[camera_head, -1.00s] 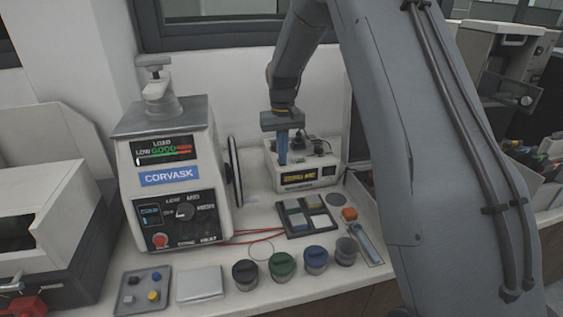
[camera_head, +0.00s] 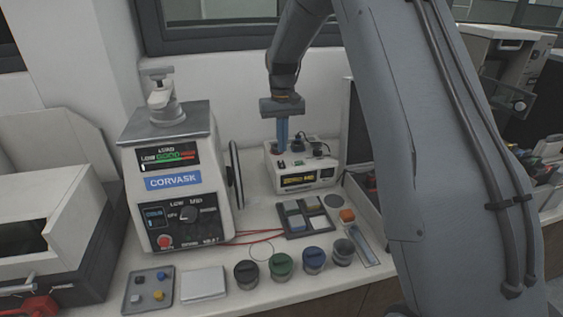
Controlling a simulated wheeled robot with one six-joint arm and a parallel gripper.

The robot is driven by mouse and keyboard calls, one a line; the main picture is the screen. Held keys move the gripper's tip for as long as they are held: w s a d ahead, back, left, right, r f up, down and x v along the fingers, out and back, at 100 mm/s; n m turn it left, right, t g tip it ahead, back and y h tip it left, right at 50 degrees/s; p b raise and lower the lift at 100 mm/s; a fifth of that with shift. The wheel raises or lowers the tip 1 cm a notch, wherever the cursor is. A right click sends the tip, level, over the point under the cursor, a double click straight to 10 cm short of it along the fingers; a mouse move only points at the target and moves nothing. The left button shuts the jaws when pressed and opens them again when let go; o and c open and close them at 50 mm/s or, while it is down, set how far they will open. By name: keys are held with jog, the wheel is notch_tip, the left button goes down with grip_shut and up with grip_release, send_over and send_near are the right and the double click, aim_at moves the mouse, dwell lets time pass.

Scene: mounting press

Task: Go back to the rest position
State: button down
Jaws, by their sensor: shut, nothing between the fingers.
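My gripper (camera_head: 284,149) hangs at the end of my grey arm, its blue fingers pointing down. The fingers are shut with nothing between them. They are in front of or just above the small white box with a yellow display (camera_head: 302,174); I cannot tell whether they touch it. The mounting press (camera_head: 172,190), labelled CORVASK, stands to the left with its dial, red button and load display facing me. My arm covers much of the right side of the view.
Several jars, among them a green-lidded one (camera_head: 281,267), line the bench front. A dark compartment tray (camera_head: 307,237) and a small grey tray (camera_head: 149,305) lie near them. A white machine (camera_head: 50,240) stands at far left. A dark panel stands right of the small box.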

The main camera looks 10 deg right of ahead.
jog(key=shift+r, duration=0.55)
jog(key=shift+t, duration=0.7)
jog(key=s+f+b, duration=0.1)
jog(key=s+f, duration=0.1)
jog(key=s, duration=0.8)
jog(key=s+f+b, duration=0.2)
jog(key=s, duration=0.8)
jog(key=s+f+b, duration=0.2)
jog(key=s+f, duration=0.1)
jog(key=s, duration=0.8)
